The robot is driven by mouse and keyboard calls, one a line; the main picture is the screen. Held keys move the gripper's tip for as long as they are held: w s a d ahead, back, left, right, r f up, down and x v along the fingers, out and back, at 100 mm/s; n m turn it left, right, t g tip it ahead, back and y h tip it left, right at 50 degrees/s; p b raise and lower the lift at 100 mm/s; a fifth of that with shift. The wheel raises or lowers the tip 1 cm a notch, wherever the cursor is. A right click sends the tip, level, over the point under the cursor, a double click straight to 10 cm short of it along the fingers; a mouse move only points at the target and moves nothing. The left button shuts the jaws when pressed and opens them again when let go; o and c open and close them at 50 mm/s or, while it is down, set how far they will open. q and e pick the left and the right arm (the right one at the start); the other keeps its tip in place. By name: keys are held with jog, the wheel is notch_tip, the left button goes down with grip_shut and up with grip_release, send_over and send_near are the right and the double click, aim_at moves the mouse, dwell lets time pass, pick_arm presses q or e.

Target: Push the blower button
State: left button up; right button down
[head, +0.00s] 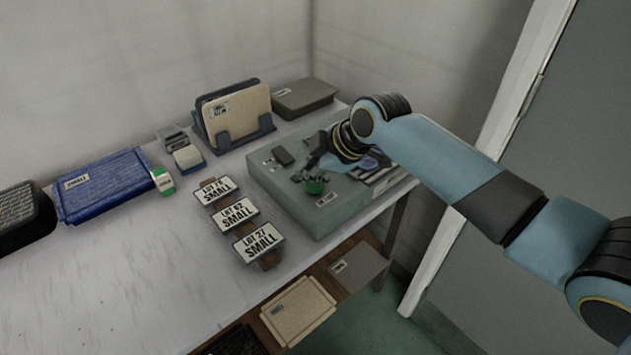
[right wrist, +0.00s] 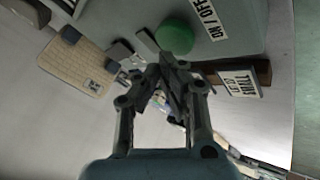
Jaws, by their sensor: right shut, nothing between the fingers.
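The blower box (head: 276,192) is a grey-green block at the right end of the table. A round green button (head: 315,187) sits on its top, beside a small white label. In the right wrist view the green button (right wrist: 175,37) is next to a label reading "ON / OFF" (right wrist: 209,20). My right gripper (head: 309,174) is shut and empty, its fingertips close to the button and partly covering it in the head view. In the right wrist view the fingertips (right wrist: 168,75) are just below the button; I cannot tell whether they touch it. My left gripper is not in view.
Three "SMALL" lot signs (head: 238,213) stand left of the box. A rack with a beige panel (head: 240,111), a grey case (head: 304,96) and a blue tray (head: 105,184) are on the table. Panels (head: 298,309) lie on a lower shelf. The table's front left is clear.

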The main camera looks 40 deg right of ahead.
aim_at(311, 185)
jog(key=shift+f+b, duration=0.3)
jog(key=shift+f, duration=0.4)
dwell(0.6)
jog(key=shift+r, duration=0.1)
jog(key=shift+r+p, duration=0.85)
jog(key=shift+p, duration=0.2)
notch_tip(311, 185, up, 6)
jog(key=p, duration=0.6)
